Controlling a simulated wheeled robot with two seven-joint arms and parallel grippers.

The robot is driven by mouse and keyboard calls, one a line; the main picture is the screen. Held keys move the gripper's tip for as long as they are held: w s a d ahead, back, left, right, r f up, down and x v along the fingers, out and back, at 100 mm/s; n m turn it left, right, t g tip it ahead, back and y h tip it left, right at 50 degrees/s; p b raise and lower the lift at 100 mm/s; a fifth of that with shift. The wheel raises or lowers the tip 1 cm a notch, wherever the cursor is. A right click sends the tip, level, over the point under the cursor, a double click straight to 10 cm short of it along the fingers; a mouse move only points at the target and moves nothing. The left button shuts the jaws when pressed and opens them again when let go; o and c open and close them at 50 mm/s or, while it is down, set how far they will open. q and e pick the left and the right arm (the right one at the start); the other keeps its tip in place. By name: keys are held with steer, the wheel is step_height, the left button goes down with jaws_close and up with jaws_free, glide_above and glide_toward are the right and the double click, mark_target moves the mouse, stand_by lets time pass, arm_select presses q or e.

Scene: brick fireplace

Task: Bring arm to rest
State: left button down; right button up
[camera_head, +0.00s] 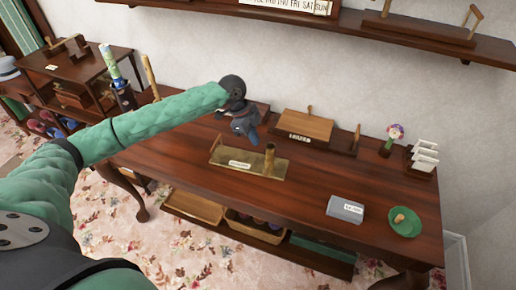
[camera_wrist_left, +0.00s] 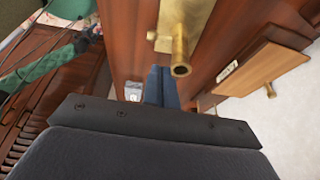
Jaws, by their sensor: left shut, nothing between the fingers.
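My left arm (camera_head: 165,116) is green and reaches from the left over the wooden table (camera_head: 310,200) in the head view. My left gripper (camera_head: 246,135) hangs at its end, behind the brass tray (camera_head: 222,160). Its blue fingers (camera_wrist_left: 160,84) show in the left wrist view, together and empty. They look apart from the tray, which also shows in the left wrist view (camera_wrist_left: 190,12). A green arm part (camera_wrist_left: 40,68), likely my right arm, shows at the left of the wrist view. The state of its gripper cannot be made out. The head view does not show it.
A wooden box with a label (camera_head: 308,126) stands at the back of the table. A grey box (camera_head: 345,209), a green plate (camera_head: 405,222), a small flower pot (camera_head: 387,147) and a white rack (camera_head: 422,160) stand to the right. Tall items (camera_head: 118,85) stand at the left end.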

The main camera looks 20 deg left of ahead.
arm_select(q)
steer(key=shift+v, duration=0.95)
arm_select(e)
steer(key=shift+w+a+r, duration=0.3)
steer(key=shift+w+r, duration=0.05)
steer(key=shift+r, duration=0.35)
